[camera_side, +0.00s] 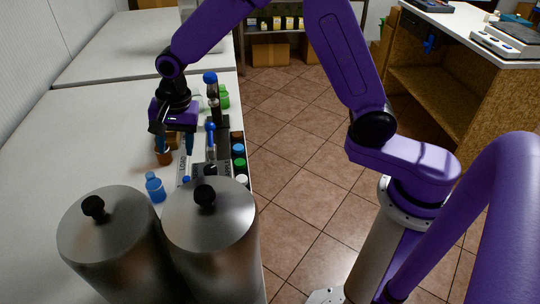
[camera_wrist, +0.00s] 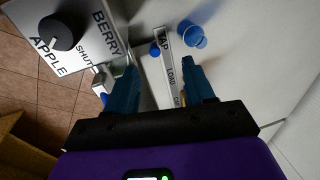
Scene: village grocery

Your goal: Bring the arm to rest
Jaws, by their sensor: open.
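My gripper (camera_side: 175,150) hangs over the white counter (camera_side: 110,125) in the side view, pointing down, with its fingers around or just above a brown block. In the wrist view, my gripper's (camera_wrist: 160,78) two blue fingers stand apart, with nothing held between them. Beyond and between the fingers is a pale labelled strip (camera_wrist: 170,75) reading something like "TAP" and "LOAD". A blue cup (camera_wrist: 190,36) and a small blue knob (camera_wrist: 155,50) stand near its far end. The blue cup also shows in the side view (camera_side: 155,190).
Two metal urns (camera_side: 110,240) (camera_side: 210,225) with black knobs stand at the counter's near end. Bottles (camera_side: 212,90), a brown cup (camera_side: 164,157) and coloured caps (camera_side: 239,163) crowd around the gripper. A panel (camera_wrist: 90,30) marked "BERRY", "SHUT" and "APPLE" lies left in the wrist view.

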